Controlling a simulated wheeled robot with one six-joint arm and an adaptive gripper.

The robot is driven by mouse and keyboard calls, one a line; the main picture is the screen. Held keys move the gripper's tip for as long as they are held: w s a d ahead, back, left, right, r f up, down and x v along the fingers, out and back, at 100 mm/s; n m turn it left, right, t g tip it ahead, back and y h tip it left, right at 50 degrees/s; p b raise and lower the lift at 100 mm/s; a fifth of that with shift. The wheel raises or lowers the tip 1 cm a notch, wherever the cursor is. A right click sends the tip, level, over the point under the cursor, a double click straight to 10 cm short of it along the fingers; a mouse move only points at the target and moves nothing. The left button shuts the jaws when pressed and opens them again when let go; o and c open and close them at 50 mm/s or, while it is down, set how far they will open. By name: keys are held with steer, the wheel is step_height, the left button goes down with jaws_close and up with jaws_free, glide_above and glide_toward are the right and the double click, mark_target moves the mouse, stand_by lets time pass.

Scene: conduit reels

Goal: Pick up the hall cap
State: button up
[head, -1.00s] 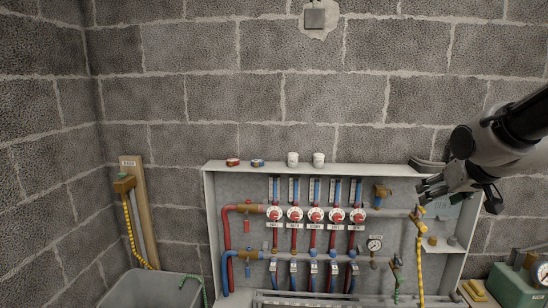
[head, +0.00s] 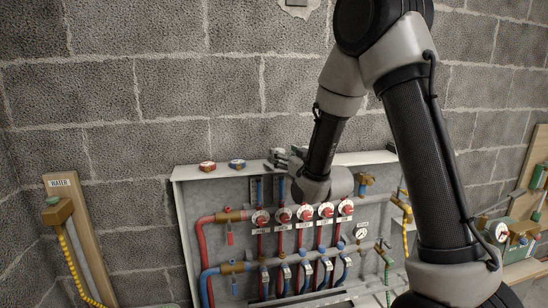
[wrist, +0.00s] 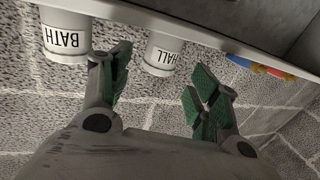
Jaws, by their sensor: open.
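The hall cap (wrist: 163,54), white and labelled HALL, shows upside down in the wrist view against the pale ledge of the manifold cabinet (head: 179,208). A similar white cap labelled BATH (wrist: 66,36) is beside it on the left. My gripper (wrist: 160,78) is open and empty. Its green-padded fingers point at the hall cap, one on each side in the picture, with the cap a little beyond them. In the head view my gripper (head: 281,160) is at the cabinet's top edge, and my arm and gripper hide the caps there.
A red roll (head: 207,166) and a blue roll (head: 237,164) lie on the cabinet top, left of my gripper. Red valves (head: 283,216) and pipes fill the cabinet below. A block wall (head: 110,110) stands close behind.

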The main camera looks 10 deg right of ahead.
mark_target(278, 149)
steer(key=x, duration=0.5)
steer(key=shift+w, duration=0.15)
steer(key=c, duration=1.1)
